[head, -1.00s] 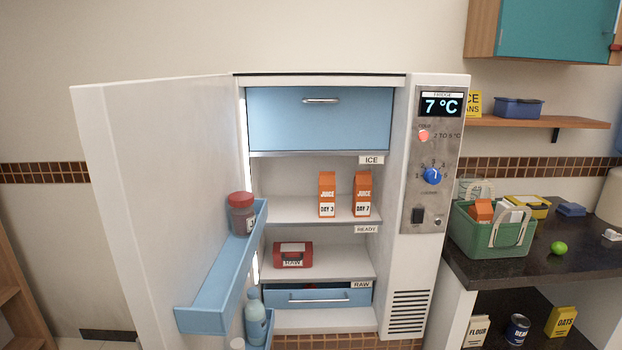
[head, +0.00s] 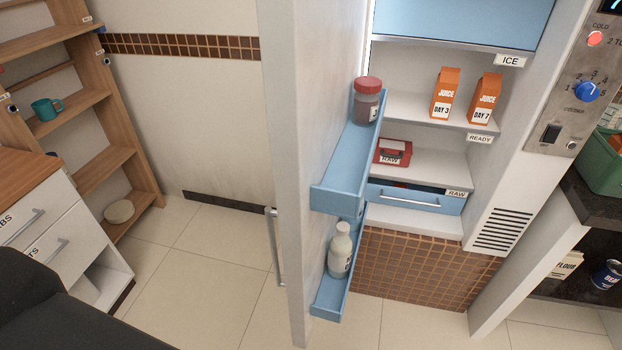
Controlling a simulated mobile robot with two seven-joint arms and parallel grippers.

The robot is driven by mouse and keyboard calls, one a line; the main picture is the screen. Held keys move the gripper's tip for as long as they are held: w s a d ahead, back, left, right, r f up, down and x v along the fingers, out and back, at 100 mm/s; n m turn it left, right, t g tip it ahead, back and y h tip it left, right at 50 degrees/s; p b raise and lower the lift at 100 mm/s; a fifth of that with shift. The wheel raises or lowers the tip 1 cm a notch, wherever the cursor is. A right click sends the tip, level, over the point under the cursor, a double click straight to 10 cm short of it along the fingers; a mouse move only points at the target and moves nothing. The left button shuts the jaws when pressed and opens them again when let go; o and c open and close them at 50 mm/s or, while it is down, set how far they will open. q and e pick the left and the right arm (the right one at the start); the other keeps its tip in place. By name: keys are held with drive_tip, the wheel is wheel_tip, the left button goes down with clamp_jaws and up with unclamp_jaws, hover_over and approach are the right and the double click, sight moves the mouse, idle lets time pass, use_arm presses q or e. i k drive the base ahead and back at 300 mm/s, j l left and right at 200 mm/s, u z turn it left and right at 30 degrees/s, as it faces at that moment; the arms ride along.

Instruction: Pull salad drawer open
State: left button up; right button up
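The salad drawer appears to be the low blue drawer (head: 420,199) at the bottom of the open fridge, with a horizontal metal handle (head: 410,198). Neither gripper is in view. A dark shape at the lower left may be part of me, but I cannot tell.
Door racks (head: 345,160) with a red-capped jar (head: 367,104) and a pale bottle (head: 340,250) jut out left of the drawer. A red RAW box (head: 393,152) and juice cartons (head: 445,93) sit on shelves above. Tiled floor (head: 225,260) is clear left of the door.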

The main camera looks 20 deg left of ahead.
sight(378, 190)
drive_tip(key=j+z, duration=0.35)
drive_tip(key=j, duration=1.15)
drive_tip(key=i+l, duration=0.1)
drive_tip(key=l, duration=0.45)
drive_tip(key=i+l+u, duration=0.1)
drive_tip(key=l, duration=1.05)
drive_tip(key=i+l+u, duration=0.1)
drive_tip(key=l, duration=0.2)
drive_tip(key=i+l, duration=0.2)
drive_tip(key=i+l+u, duration=0.15)
drive_tip(key=l, duration=0.25)
drive_tip(key=i+l+u, duration=0.25)
drive_tip(key=i+l, duration=0.35)
drive_tip(key=i, duration=0.05)
